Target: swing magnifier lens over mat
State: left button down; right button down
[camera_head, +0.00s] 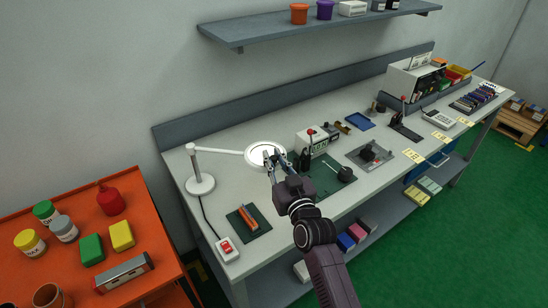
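The magnifier lens (259,149) is a white round head on a white arm (221,150) that rises from a round base (201,184) on the grey bench. The lens hangs over bare bench top, behind the dark green mat (261,230), not over it. An orange part (248,218) lies on the mat. My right gripper (274,158) is at the near right rim of the lens and overlaps it in the picture. Its fingers look apart; whether they touch the rim is unclear. My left gripper is not in view.
A red-switch box (227,249) with a cable sits at the bench's near left corner. An orange cart (90,225) holds bottles and blocks at left. A shelf (310,27) hangs above.

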jog(key=c, duration=1.8)
grip_release()
jog(key=shift+c, duration=0.2)
jog(key=v, duration=1.2)
jog(key=shift+c, duration=0.5)
